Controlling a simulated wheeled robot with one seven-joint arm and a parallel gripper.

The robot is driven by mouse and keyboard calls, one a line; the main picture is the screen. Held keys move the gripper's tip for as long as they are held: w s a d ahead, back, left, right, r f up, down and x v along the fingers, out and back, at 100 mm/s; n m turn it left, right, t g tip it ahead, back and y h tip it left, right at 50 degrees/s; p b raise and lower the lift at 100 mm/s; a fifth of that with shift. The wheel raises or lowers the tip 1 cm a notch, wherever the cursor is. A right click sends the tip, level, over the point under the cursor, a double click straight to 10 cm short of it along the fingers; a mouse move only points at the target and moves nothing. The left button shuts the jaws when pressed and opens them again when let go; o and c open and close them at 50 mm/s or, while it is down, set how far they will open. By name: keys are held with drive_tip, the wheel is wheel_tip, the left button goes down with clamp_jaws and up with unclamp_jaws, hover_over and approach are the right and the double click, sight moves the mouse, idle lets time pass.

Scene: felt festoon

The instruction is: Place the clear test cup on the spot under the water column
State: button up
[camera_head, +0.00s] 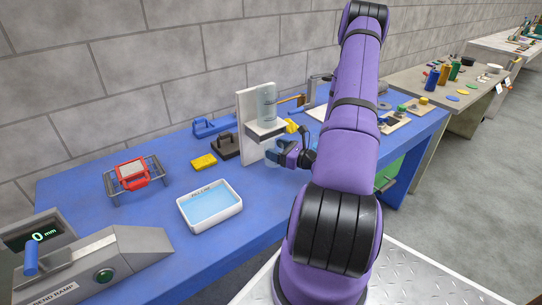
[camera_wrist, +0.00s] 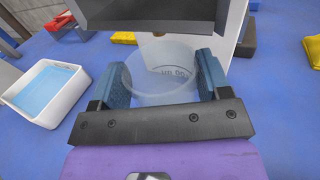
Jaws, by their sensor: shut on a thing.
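The clear test cup (camera_wrist: 160,91) is between the two blue pads of my gripper (camera_wrist: 164,80), which is shut on it. It looks upright, and dark lettering shows on or through it. In the head view my gripper (camera_head: 279,155) is low in front of the water column (camera_head: 266,103), a clear tube on a grey shelf against a white upright board (camera_head: 246,128). The cup is hard to make out there. In the wrist view the grey shelf (camera_wrist: 150,14) hangs just beyond and above the cup. The spot under the column is not clearly visible; the cup and gripper cover that area.
A white tray of blue liquid (camera_head: 210,206) is on the blue table left of my gripper. A yellow block (camera_head: 203,162), a black clamp-like piece (camera_head: 226,145) and a blue one (camera_head: 212,126) stand left of the column. A red-framed piece (camera_head: 131,174) sits on a wire rack.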

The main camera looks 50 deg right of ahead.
drive_tip(key=shift+w+a, duration=0.15)
drive_tip(key=shift+w, duration=0.65)
drive_tip(key=shift+w+f, duration=0.2)
drive_tip(key=shift+f, duration=0.45)
drive_tip(key=shift+w+f, duration=0.2)
drive_tip(key=shift+f, duration=0.9)
drive_tip(key=o, duration=1)
drive_tip(key=shift+f, duration=0.1)
drive_tip(key=shift+s, duration=0.2)
drive_tip(key=s, duration=0.3)
drive_tip(key=s+d, duration=0.1)
drive_tip(key=s, duration=0.7)
drive_tip(key=shift+s+d, duration=0.25)
drive_tip(key=shift+d, duration=0.1)
